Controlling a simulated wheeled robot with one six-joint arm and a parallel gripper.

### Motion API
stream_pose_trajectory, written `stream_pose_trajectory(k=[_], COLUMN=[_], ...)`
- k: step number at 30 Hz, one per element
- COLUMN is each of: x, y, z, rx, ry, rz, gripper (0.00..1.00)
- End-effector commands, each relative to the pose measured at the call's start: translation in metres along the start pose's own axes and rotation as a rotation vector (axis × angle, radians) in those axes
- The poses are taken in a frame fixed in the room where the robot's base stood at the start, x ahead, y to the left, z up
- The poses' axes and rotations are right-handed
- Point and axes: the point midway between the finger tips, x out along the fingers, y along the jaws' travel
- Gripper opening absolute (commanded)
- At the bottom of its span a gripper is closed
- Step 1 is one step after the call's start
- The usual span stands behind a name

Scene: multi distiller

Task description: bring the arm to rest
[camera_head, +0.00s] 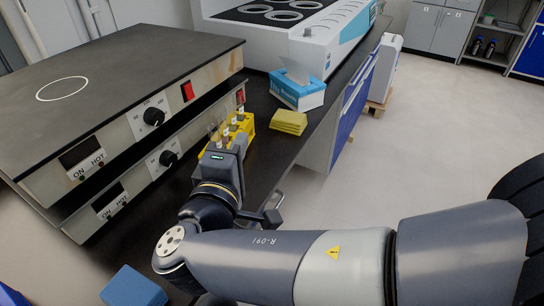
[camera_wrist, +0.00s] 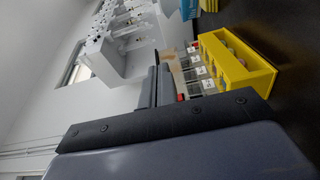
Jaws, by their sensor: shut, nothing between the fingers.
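My arm reaches in from the right in the head view, and its wrist is over the black bench beside the stacked hotplates. My gripper (camera_wrist: 157,84) points away from the camera in the wrist view. Its two grey fingers lie close together, shut with nothing between them. In the head view the wrist hides most of the fingers. A yellow rack (camera_wrist: 237,62) with several labelled vials (camera_wrist: 196,72) is just right of the fingers in the wrist view. The same rack (camera_head: 247,123) stands just beyond my wrist in the head view, partly hidden.
Two stacked hotplates (camera_head: 120,85) stand close on the left. A yellow pad stack (camera_head: 288,122) and a tissue box (camera_head: 298,91) lie beyond the rack. A large white device (camera_head: 318,45) is at the back. A blue block (camera_head: 133,287) is at the front. The floor at right is clear.

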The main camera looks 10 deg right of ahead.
Motion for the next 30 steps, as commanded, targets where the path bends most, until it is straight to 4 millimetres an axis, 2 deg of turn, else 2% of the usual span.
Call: stream_pose_trajectory(k=[6, 12, 18, 30], x=[-0.012, -0.019, -0.021, -0.021], y=[0.001, 0.001, 0.0, 0.0], z=[0.034, 0.054, 0.061, 0.06], rx=[0.002, 0.001, 0.0, -0.001], ry=[0.002, 0.001, 0.0, 0.0], rz=[0.001, 0.0, 0.0, 0.0], gripper=[0.0, 0.0, 0.0, 0.0])
